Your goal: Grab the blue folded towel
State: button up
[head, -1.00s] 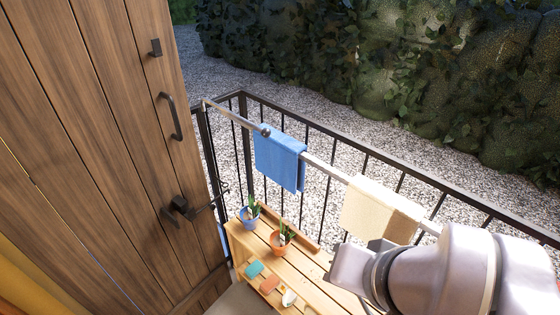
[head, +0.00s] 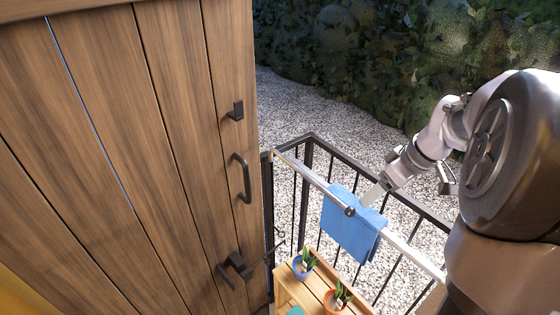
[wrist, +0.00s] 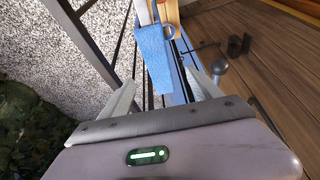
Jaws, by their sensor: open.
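The blue folded towel (head: 350,230) hangs over a light rail in the head view. In the wrist view the towel (wrist: 154,58) shows upper centre, beyond and between my two spread fingers. My gripper (head: 376,194) is at the towel's upper right edge in the head view, on the side toward the gravel. In the wrist view my gripper (wrist: 162,88) is open with nothing held. Whether a finger touches the cloth cannot be told.
A dark railing (head: 410,205) runs behind the towel's rail (head: 312,178). A wooden door (head: 150,130) with dark handles fills the left. Below stands a wooden bench with a blue pot (head: 302,266) and an orange pot (head: 338,298). A round knob (wrist: 219,67) is near the right finger.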

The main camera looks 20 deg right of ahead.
aim_at(363, 211)
jog(key=shift+s, duration=0.25)
jog(key=b+x, duration=0.1)
jog(key=x, duration=0.3)
jog(key=b+x, duration=0.2)
jog(key=x, duration=0.1)
jog(key=b+x, duration=0.2)
jog(key=x, duration=0.2)
jog(key=shift+s+d+f, duration=0.1)
jog(key=shift+s+f, duration=0.15)
jog(key=shift+f, duration=0.2)
jog(key=x, duration=0.1)
jog(key=b+x, duration=0.1)
jog(key=x, duration=0.1)
jog(key=b+x, duration=0.1)
jog(key=x, duration=0.1)
jog(key=shift+w+d, duration=0.15)
jog(key=shift+w, duration=0.3)
jog(key=shift+f+b, duration=0.35)
jog(key=shift+b, duration=0.2)
grip_shut()
